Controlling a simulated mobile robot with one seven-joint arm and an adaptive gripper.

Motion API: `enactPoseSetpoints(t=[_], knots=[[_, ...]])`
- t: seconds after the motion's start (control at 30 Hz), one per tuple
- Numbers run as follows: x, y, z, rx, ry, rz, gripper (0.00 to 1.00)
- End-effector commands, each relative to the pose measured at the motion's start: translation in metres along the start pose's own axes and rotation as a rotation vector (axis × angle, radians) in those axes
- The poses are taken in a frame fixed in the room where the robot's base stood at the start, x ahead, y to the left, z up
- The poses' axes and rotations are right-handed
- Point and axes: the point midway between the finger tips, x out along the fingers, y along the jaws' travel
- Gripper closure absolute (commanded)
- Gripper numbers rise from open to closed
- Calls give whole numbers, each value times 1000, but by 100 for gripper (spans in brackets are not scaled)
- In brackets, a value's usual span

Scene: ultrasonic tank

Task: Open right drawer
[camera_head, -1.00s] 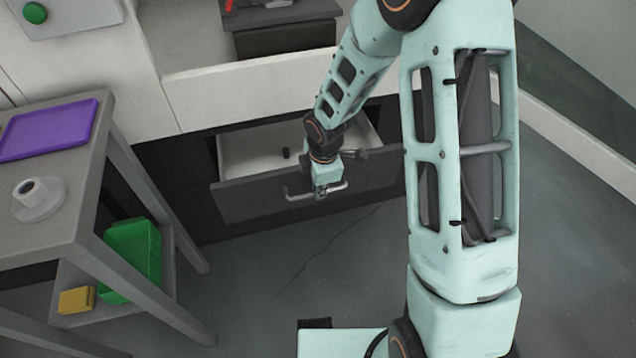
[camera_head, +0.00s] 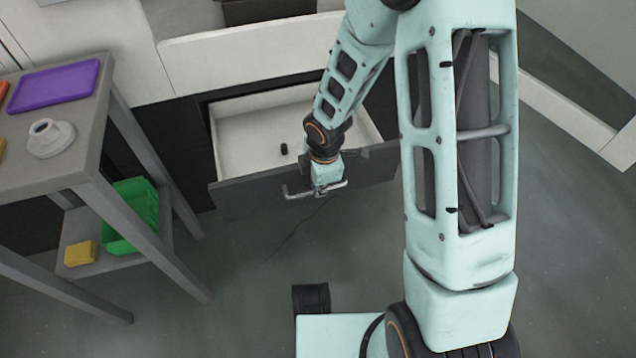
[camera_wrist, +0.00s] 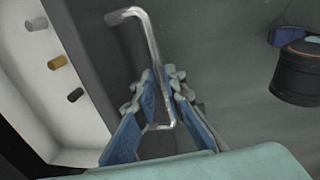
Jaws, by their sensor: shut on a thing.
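The right drawer (camera_head: 230,196) is pulled well out of the dark cabinet front in the head view, with its white inside showing. Its metal bar handle (camera_head: 297,194) runs along the grey front panel. My gripper (camera_head: 325,190) is at the handle, at the middle of the panel. In the wrist view my gripper (camera_wrist: 160,105) has its blue-padded fingers closed around the handle (camera_wrist: 151,40). Part of the drawer's right side is hidden behind my arm. A small black piece (camera_head: 284,149) lies inside the drawer; the wrist view shows several small pieces, one of them tan (camera_wrist: 57,62).
A grey table (camera_head: 70,165) stands at the left with a purple tray (camera_head: 52,83) and a white round part (camera_head: 50,138) on top. Its lower shelf holds a green bin (camera_head: 130,215) and a yellow block (camera_head: 81,253). The floor before the drawer is clear.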

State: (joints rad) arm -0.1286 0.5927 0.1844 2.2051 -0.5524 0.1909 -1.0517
Motion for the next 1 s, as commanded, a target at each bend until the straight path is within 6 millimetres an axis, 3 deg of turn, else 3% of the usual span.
enactPoseSetpoints(t=[0.47, 0.5, 0.63, 1.0], knots=[[0, -1, 0, -1, 1, 1, 100], [0, -1, 0, -1, 1, 1, 88], [0, -1, 0, -1, 1, 1, 73], [-4, -1, 0, 2, 0, 2, 72]])
